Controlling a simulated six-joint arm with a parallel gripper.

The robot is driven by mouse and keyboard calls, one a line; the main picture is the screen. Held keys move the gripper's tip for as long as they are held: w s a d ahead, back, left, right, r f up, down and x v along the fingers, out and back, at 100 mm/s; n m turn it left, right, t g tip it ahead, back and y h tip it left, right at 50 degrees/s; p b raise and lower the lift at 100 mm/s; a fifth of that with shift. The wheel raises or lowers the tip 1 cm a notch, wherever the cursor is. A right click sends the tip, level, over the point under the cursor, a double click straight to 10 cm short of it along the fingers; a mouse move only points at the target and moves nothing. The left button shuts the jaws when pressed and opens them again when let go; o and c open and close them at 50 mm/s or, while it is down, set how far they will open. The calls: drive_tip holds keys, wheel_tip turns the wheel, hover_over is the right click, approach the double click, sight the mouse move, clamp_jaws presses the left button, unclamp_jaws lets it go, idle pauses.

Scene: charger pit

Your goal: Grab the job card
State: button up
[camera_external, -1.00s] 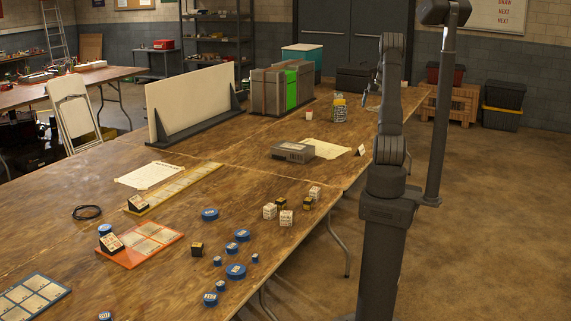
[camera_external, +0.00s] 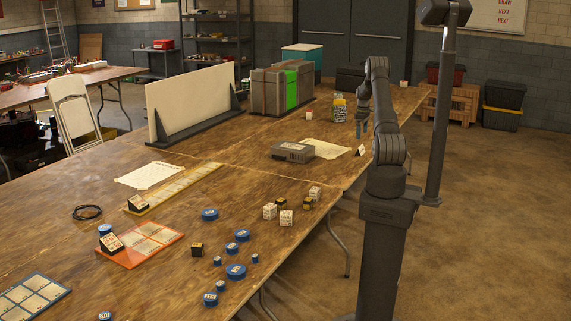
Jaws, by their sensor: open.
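No thing in view can be read as the job card for certain. A small white folded card (camera_external: 361,151) stands near the right edge of the long table. A cream paper sheet (camera_external: 328,149) lies just left of it, partly beside a grey box. Another cream sheet (camera_external: 147,175) lies flat on the left part of the table. My gripper (camera_external: 358,133) points down above the table, behind the white card and to the right of a jar. It is open, with nothing seen between its fingers.
The grey box (camera_external: 292,152) and the patterned jar (camera_external: 340,108) stand near my gripper. Grey cases with a green band (camera_external: 291,90) and a white upright panel (camera_external: 192,104) stand farther back. Blue discs, small cubes and an orange board (camera_external: 140,244) fill the near part.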

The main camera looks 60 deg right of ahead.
hover_over(361, 148)
drive_tip(key=d, duration=0.1)
drive_tip(key=f, duration=0.4)
drive_tip(key=shift+w+d+f, duration=0.1)
drive_tip(key=shift+w+f, duration=0.05)
drive_tip(key=shift+w, duration=0.05)
drive_tip(key=f, duration=0.5)
drive_tip(key=shift+a+f, duration=0.1)
drive_tip(key=shift+a, duration=0.25)
drive_tip(key=c, duration=1)
